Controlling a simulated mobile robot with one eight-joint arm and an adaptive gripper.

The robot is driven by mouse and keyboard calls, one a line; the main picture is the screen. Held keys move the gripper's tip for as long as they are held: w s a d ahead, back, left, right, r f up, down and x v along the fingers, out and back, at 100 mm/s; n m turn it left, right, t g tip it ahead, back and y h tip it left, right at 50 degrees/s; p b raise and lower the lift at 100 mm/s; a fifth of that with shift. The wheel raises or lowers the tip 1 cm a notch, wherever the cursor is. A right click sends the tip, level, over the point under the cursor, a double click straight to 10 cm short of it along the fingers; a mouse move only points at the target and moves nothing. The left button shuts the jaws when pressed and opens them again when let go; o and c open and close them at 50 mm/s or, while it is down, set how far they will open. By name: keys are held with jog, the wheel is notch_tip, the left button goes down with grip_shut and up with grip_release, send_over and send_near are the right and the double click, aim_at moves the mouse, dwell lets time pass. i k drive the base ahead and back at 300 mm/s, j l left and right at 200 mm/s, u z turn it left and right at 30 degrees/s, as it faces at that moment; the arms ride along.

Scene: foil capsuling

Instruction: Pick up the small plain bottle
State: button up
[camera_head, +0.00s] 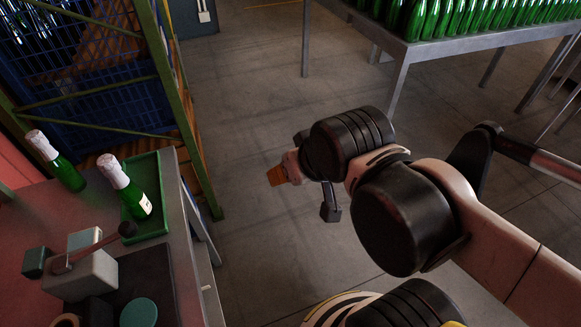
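Two green bottles with white foil tops stand on the workbench at the left. The one at the back left (62,172) shows no label on its visible side and stands beside the green tray. The other bottle (135,197) has a white label and stands in the green tray (152,173). My gripper (284,174) is over the open floor, to the right of the bench and well apart from both bottles. An orange-tan piece shows at its tip; whether its fingers are open or shut is unclear.
A grey box-shaped device with a lever (85,275) stands at the front of the bench. A green metal rack (185,125) with blue crates (90,85) stands behind it. A table (425,50) with many green bottles is at the back right. Floor between is clear.

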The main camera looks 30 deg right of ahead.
aim_at(59, 165)
jog(key=i+u, duration=0.3)
jog(key=i, duration=0.25)
jog(key=i+l+u, duration=0.15)
jog(key=i+u, duration=0.15)
jog(key=i, duration=0.25)
